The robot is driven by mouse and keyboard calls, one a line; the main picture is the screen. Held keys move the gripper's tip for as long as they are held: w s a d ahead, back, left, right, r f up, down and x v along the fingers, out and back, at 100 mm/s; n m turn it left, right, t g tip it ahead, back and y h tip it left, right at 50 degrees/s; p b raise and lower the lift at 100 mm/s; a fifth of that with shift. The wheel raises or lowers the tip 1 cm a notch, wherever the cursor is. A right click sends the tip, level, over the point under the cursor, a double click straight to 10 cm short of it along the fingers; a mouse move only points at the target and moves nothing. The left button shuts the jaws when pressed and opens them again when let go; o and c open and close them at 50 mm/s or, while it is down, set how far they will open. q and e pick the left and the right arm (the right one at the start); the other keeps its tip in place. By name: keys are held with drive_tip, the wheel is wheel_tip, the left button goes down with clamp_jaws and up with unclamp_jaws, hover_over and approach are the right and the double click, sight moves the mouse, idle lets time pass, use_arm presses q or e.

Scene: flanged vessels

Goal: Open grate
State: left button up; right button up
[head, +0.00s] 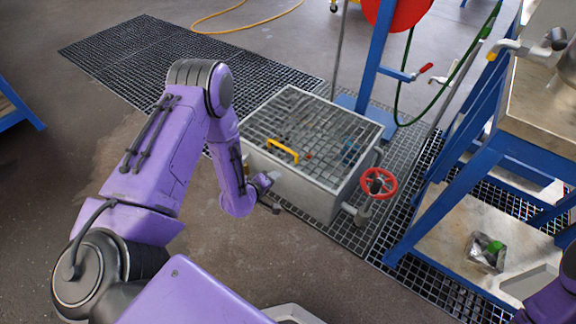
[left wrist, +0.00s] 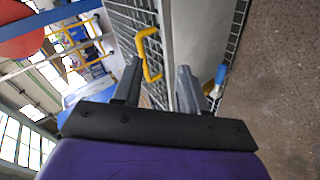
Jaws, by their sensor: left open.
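The grate (head: 315,122) is a square metal grid lying flat on top of a grey box (head: 300,188). A yellow handle (head: 283,150) stands up near its front-left edge. In the left wrist view the handle (left wrist: 147,50) shows just beyond the fingers, nearer the left one, with the grate (left wrist: 128,25) behind it. My left gripper (head: 268,191) is open and empty, by the box's front-left side, apart from the handle in the head view. My right gripper is out of view.
A red handwheel (head: 379,183) sticks out at the box's right side. A blue post (head: 373,60) with a red reel (head: 397,8) stands behind. A blue-framed workbench (head: 455,180) is at right. Floor left of the box is free.

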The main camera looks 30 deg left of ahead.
sight(285, 152)
use_arm(q)
drive_tip(key=w+a+f+n+t+h+b, duration=0.25)
drive_tip(key=w+a+f+t+b, duration=0.3)
drive_tip(key=w+a+b, duration=0.45)
drive_tip(key=shift+g+y, duration=0.25)
drive_tip(key=shift+g, duration=0.2)
drive_tip(key=b+x, duration=0.2)
drive_tip(key=x, duration=0.1)
drive_tip(key=b+x, duration=0.1)
drive_tip(key=x, duration=0.3)
drive_tip(key=d+b+x, duration=0.1)
drive_tip(key=b+x, duration=0.1)
drive_tip(key=x, duration=0.2)
drive_tip(key=shift+r+b, duration=0.15)
drive_tip(key=shift+b, duration=0.2)
drive_tip(key=shift+w+d+r+n, duration=0.1)
drive_tip(key=shift+w+n, duration=0.15)
drive_tip(key=shift+w, duration=0.05)
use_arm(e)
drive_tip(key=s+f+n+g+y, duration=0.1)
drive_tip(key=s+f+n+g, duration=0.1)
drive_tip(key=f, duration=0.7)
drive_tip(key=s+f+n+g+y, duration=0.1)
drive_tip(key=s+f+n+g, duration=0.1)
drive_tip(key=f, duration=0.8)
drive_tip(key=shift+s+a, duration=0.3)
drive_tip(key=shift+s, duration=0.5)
use_arm(q)
clamp_jaws()
